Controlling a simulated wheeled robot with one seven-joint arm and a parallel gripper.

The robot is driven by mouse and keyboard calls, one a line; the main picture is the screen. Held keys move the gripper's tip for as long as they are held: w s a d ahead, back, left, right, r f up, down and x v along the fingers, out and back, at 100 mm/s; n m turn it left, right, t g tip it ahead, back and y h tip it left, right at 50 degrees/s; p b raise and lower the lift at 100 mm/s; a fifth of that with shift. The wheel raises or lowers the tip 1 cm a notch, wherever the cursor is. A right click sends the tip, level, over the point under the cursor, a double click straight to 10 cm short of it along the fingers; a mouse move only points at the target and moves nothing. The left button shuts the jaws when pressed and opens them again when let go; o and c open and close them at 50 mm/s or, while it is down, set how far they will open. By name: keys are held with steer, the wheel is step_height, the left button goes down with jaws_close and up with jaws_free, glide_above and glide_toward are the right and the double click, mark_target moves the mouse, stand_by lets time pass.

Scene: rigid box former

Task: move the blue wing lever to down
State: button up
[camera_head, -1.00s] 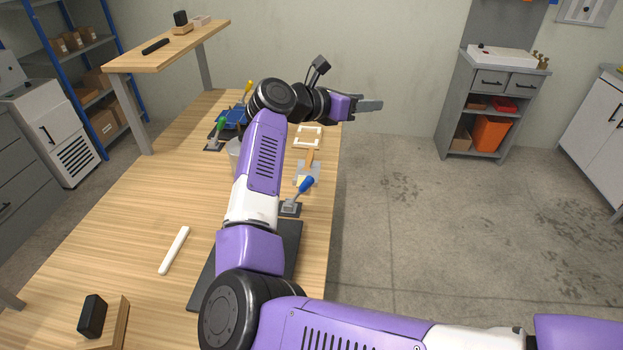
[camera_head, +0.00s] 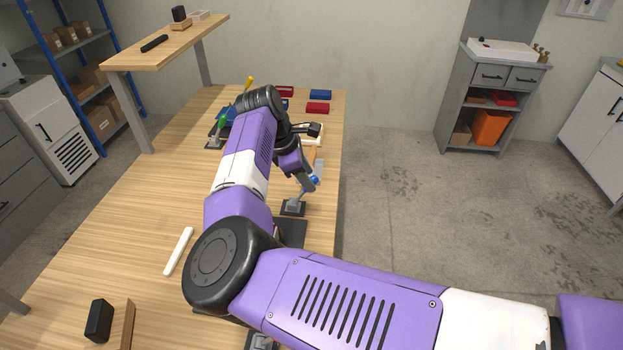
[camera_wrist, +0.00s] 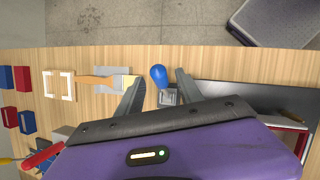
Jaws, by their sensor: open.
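The blue wing lever has a blue knob (camera_head: 314,181) on a grey stem above a dark base plate (camera_head: 292,208), near the table's right edge. Its stem leans up and to the right in the head view. My gripper (camera_head: 309,187) is at the knob, pointing down toward it. In the wrist view the blue knob (camera_wrist: 158,76) lies between my two open fingers (camera_wrist: 158,88), with a gap on each side. The lever's grey bracket (camera_wrist: 168,97) shows below the knob, partly hidden by my gripper body.
A wooden-handled brush (camera_wrist: 100,82) and a cream frame (camera_wrist: 59,85) lie beside the lever. A green-knobbed lever (camera_head: 221,122) and a yellow-knobbed one (camera_head: 249,80) stand farther back. Red (camera_head: 318,108) and blue (camera_head: 320,94) blocks lie at the far end. A white bar (camera_head: 179,251) lies front left.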

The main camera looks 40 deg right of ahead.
mark_target(304, 191)
steer(key=shift+x, duration=1.65)
jaws_close()
